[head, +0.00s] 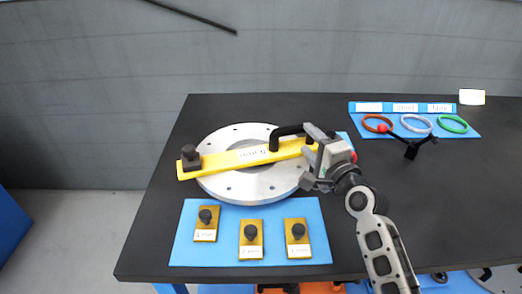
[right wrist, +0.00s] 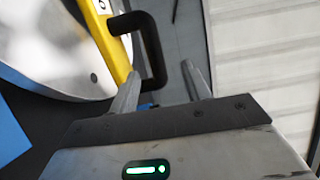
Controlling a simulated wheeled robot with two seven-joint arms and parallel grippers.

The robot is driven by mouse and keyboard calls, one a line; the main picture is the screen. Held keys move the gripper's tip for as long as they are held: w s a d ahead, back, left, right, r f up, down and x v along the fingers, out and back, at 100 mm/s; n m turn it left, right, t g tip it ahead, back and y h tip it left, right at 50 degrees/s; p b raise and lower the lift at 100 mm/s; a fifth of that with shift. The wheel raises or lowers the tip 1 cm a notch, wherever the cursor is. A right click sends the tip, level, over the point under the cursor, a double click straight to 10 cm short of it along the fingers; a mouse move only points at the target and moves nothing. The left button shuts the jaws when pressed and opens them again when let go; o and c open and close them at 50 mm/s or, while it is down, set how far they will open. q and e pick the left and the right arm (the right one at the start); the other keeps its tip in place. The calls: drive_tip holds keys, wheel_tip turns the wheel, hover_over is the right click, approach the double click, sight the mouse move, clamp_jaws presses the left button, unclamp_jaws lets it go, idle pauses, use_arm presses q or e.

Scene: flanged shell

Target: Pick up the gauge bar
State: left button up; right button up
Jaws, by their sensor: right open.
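The yellow gauge bar (head: 245,157) lies across the grey flanged ring (head: 262,183) on the dark table. It has a black block (head: 190,154) at its left end and a black handle (head: 288,131) near its right end. My right gripper (head: 306,157) is at the bar's right end, covering part of it. In the right wrist view my right gripper (right wrist: 160,70) is open, and the black handle (right wrist: 146,27) shows between and beyond its fingertips. I cannot tell whether they touch. The yellow bar (right wrist: 103,32) also shows there. My left gripper is not in view.
A blue mat (head: 185,250) in front holds three small yellow blocks with black knobs. A blue mat (head: 364,108) at the back right holds orange, white and green rings. A black stand with a red ball (head: 382,129) is beside them. The table's right side is mostly clear.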

sight(301, 130)
drive_tip(key=shift+f+b+x, duration=0.15)
drive_tip(key=shift+b+x, duration=0.05)
drive_tip(key=shift+x, duration=1.35)
drive_tip(key=shift+f+b+x, duration=0.15)
drive_tip(key=shift+b+x, duration=0.05)
drive_tip(key=shift+x, duration=1.4)
drive_tip(key=shift+d, duration=0.2)
drive_tip(key=shift+c, duration=0.3)
clamp_jaws()
drive_tip(key=shift+w+r, duration=0.1)
drive_tip(key=shift+r, duration=0.2)
